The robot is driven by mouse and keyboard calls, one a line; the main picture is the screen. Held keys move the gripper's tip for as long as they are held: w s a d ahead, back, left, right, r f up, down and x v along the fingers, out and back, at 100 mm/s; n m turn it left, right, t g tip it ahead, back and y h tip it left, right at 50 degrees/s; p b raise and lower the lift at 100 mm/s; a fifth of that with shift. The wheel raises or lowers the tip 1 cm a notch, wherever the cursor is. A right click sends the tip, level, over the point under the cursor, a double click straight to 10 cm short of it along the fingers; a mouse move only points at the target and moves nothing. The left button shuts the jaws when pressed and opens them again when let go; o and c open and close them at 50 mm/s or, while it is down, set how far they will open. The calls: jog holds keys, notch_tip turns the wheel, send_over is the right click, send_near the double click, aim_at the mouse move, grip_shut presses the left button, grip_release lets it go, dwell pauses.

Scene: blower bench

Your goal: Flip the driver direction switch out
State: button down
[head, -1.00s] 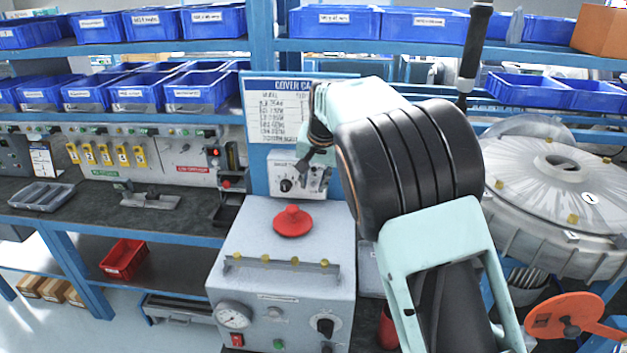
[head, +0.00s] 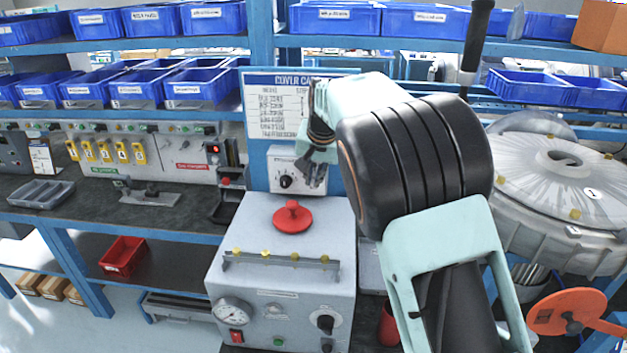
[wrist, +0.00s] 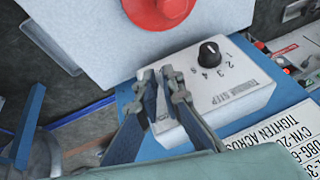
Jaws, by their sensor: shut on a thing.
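The grey control box (wrist: 228,82) carries a black rotary knob (wrist: 209,54) with numbers beside it. In the head view the box (head: 287,162) is mounted on the blue frame below the cover sign. My gripper (wrist: 160,78) is at the end of the box away from the knob, its two fingers close together with a narrow gap. It also shows in the head view (head: 313,180), at the box's right side. The fingers are shut on the direction switch, which they hide; its position cannot be told.
A grey test unit with a red mushroom-shaped knob (head: 292,217) stands just below the box. A large round metal housing (head: 560,185) is at right, with an orange disc handle (head: 566,313) below it. Blue bins (head: 335,18) fill the shelves above.

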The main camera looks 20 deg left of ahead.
jog(key=shift+s+f+t+b, duration=0.2)
jog(key=shift+f+t+b, duration=0.55)
jog(key=shift+b, duration=2)
jog(key=t+b, duration=0.1)
jog(key=b, duration=0.3)
jog(key=f+t+y+b, duration=0.1)
jog(key=b, duration=0.3)
jog(key=t+b, duration=0.1)
jog(key=b, duration=0.3)
jog(key=shift+s+f+t+b, duration=0.15)
jog(key=shift+s+t+b, duration=0.1)
jog(key=shift+b, duration=0.05)
jog(key=t+b, duration=0.1)
jog(key=b, duration=0.4)
jog(key=shift+f+y, duration=0.25)
jog(key=shift+y, duration=0.15)
jog(key=shift+n+b, duration=0.3)
jog(key=shift+b, duration=0.55)
jog(key=t+b, duration=0.1)
jog(key=b, duration=0.2)
jog(key=shift+d+r, duration=0.1)
jog(key=shift+r, duration=0.1)
jog(key=c, duration=2.1)
grip_release()
